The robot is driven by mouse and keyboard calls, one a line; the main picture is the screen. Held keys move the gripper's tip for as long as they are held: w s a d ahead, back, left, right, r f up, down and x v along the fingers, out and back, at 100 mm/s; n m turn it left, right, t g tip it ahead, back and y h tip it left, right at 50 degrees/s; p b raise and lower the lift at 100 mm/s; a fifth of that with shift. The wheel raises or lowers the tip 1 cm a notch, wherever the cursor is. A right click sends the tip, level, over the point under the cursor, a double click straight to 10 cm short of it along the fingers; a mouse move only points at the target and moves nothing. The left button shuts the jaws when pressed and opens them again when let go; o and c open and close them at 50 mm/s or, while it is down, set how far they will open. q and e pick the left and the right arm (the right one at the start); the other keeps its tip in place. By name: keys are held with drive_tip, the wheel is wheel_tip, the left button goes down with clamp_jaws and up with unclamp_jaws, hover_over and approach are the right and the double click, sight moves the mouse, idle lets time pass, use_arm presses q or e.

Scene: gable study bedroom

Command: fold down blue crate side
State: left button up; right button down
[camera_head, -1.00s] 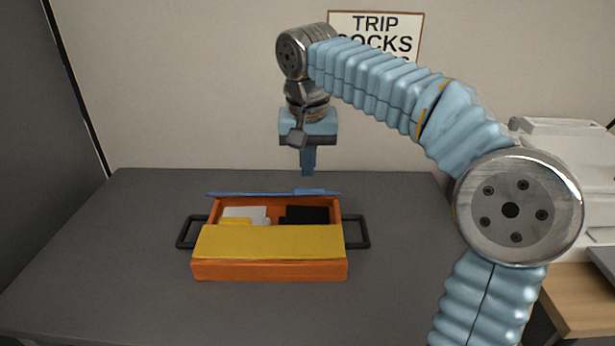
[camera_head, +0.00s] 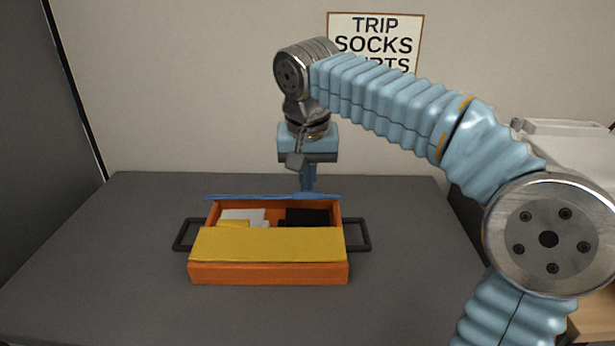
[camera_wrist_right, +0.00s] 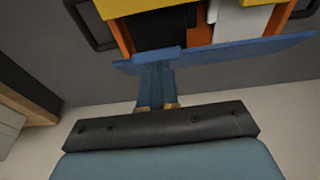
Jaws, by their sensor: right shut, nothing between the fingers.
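An orange crate (camera_head: 268,273) sits on the dark grey table with its long side facing me. Its yellow flap (camera_head: 268,244) lies folded inward over the near part of the opening. The blue crate side (camera_head: 255,197) runs along the far edge and sticks out past both ends; it also shows in the wrist view (camera_wrist_right: 235,52). My right gripper (camera_head: 307,188) is shut and empty, pointing down at the far side of the blue flap. In the wrist view its fingertips (camera_wrist_right: 157,68) are close to the flap's tab; contact cannot be told. My left gripper is out of view.
Inside the crate are a white item (camera_head: 243,214), a yellow item (camera_head: 233,223) and a black item (camera_head: 307,216). Black handles (camera_head: 186,235) (camera_head: 358,235) stick out at both ends. The table (camera_head: 110,260) around the crate is clear. A wall stands behind.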

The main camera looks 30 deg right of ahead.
drive_tip(key=f+t+b, duration=0.1)
drive_tip(key=b, duration=0.1)
drive_tip(key=s+a+f+t+h+b, duration=0.1)
drive_tip(key=b, duration=0.2)
drive_tip(key=s+f+t+h+b, duration=0.1)
drive_tip(key=b, duration=0.2)
drive_tip(key=shift+s+a+f, duration=0.2)
drive_tip(key=shift+f, duration=0.1)
drive_tip(key=shift+s+a+f+t+b, duration=0.15)
drive_tip(key=shift+s+f+t+b, duration=0.1)
drive_tip(key=shift+t+b, duration=0.4)
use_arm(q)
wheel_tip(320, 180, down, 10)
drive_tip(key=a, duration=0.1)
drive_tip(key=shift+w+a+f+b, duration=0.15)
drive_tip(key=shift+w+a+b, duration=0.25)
use_arm(e)
drive_tip(key=shift+s+f, duration=0.15)
drive_tip(key=shift+a, duration=0.1)
